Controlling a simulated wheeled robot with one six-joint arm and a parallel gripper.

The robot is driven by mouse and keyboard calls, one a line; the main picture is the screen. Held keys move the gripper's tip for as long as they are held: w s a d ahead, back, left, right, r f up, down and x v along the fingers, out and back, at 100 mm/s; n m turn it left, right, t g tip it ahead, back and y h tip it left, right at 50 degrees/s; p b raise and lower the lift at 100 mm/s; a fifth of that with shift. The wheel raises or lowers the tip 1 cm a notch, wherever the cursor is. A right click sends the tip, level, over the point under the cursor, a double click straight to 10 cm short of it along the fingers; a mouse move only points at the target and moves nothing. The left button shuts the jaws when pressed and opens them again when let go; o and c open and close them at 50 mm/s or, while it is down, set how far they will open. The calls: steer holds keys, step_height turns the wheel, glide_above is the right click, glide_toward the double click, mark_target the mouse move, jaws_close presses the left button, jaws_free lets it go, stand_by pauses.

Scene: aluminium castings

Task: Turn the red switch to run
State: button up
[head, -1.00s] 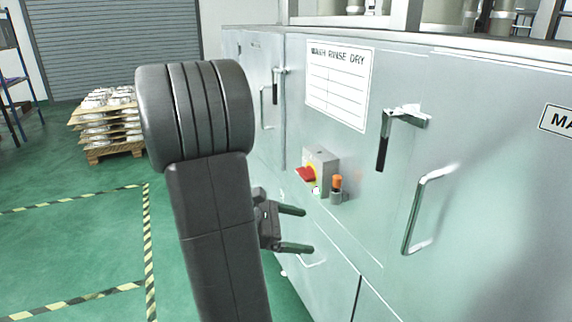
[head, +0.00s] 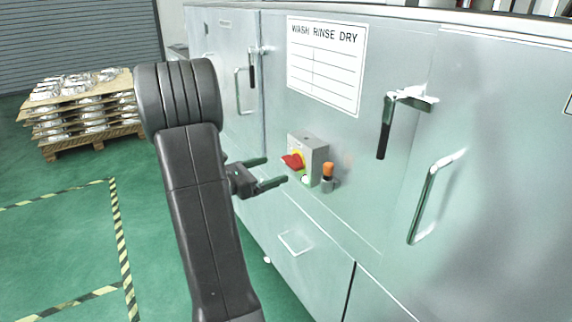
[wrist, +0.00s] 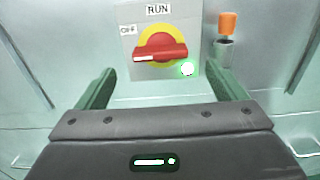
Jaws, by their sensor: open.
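The red switch (wrist: 160,50) is a rotary handle on a yellow disc, on a grey box fixed to the machine front. In the wrist view its handle lies nearly level, its white-marked end to the left below the OFF label (wrist: 128,30). The RUN label (wrist: 159,9) is above the disc. The red switch (head: 293,161) also shows in the head view. My gripper (head: 275,171) is open and empty, its fingers pointing at the box from a short distance. In the wrist view the fingers stand left and right of the switch, apart from it.
A lit white-green lamp (wrist: 187,68) sits at the box's lower right. An orange-topped plug (head: 328,172) in a grey holder is just right of the box. Door handles (head: 432,197) and a black-gripped latch (head: 385,127) project further right. A loaded pallet (head: 82,115) stands far left.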

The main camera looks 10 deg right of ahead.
mark_target(288, 164)
steer(key=shift+x, duration=3.05)
steer(key=c, duration=1)
steer(key=shift+f, duration=0.1)
steer(key=shift+f+m+b, duration=0.1)
steer(key=shift+m+b, duration=0.3)
steer(key=shift+b, duration=0.15)
steer(key=m+b, duration=1.6)
steer(key=b, duration=1)
steer(key=shift+s+m, duration=0.1)
steer(key=shift+m, duration=0.3)
steer(key=shift+r+m, duration=0.2)
steer(key=shift+m, duration=0.1)
